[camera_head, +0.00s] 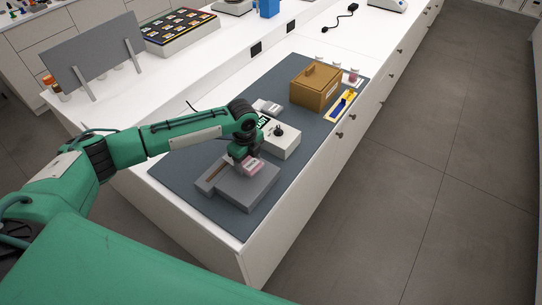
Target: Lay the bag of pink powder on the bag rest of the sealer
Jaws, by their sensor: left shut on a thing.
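My left gripper (243,159) points down and is shut on the bag of pink powder (254,168). The bag is small, with a pale label, and is partly hidden by the gripper. It is over the raised grey plate of the sealer (248,189), which looks like the bag rest. I cannot tell whether the bag touches the plate. A brown strip (213,175) runs along the sealer's left part. A white box with a dark knob (284,143) stands just behind, partly hidden by my arm. My right gripper is not in view.
A dark grey mat (205,203) covers this bench end. A brown wooden box (316,88), a yellow tray with a blue item (341,105) and several small jars (353,76) are farther back. A small pale block (267,106) lies behind my wrist. The bench edge is close on the right.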

